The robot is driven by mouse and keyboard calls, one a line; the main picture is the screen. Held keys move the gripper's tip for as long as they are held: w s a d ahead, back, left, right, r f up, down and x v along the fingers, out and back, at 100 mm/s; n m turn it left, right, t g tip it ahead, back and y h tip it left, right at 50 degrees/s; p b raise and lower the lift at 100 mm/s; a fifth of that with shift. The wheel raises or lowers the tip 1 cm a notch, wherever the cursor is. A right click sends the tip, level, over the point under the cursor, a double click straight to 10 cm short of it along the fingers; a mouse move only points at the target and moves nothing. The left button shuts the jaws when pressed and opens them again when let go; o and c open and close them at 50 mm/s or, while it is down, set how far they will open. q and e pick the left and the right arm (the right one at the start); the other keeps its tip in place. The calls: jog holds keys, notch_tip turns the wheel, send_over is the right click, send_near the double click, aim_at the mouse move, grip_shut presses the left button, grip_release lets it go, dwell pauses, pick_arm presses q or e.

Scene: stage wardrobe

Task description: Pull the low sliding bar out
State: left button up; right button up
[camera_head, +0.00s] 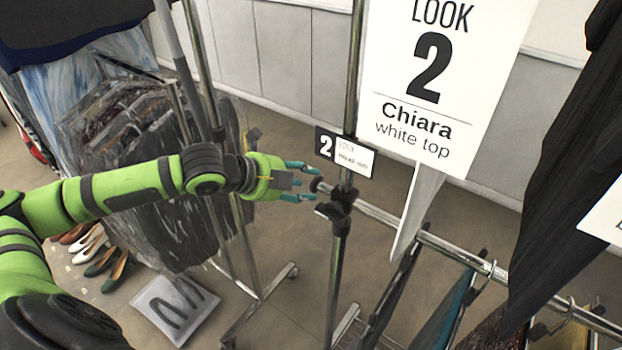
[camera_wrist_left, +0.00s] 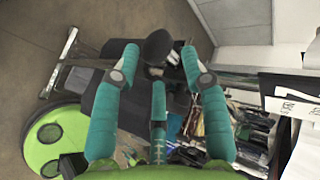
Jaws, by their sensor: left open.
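The low sliding bar (camera_head: 455,252) is a chrome rail running from a dark end knob (camera_head: 316,185) through a black clamp on the upright post, then down to the lower right. My left gripper (camera_head: 314,184) reaches in from the left with its teal fingers open. Its fingertips are at the end knob, one above and one below. In the left wrist view the round black knob (camera_wrist_left: 157,46) shows between the spread fingertips (camera_wrist_left: 160,60). I cannot tell whether they touch it. The right gripper is in neither view.
The upright post (camera_head: 335,270) carries a black "2 LOOK" tag (camera_head: 345,152). A large "LOOK 2 Chiara white top" sign (camera_head: 440,70) hangs to the right. Clothes on hangers hang from the bar. A plastic-covered garment rack (camera_head: 150,130) and shoes (camera_head: 100,255) are at left.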

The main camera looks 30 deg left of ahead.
pick_arm(q)
jog(key=shift+x, duration=0.85)
jog(key=shift+w+d+f+p, duration=0.15)
jog(key=shift+w+f+p, duration=0.05)
jog(key=shift+w+p, duration=0.1)
grip_shut()
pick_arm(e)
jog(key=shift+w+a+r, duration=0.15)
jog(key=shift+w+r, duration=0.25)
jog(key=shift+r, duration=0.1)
pick_arm(q)
jog(key=shift+w, duration=0.1)
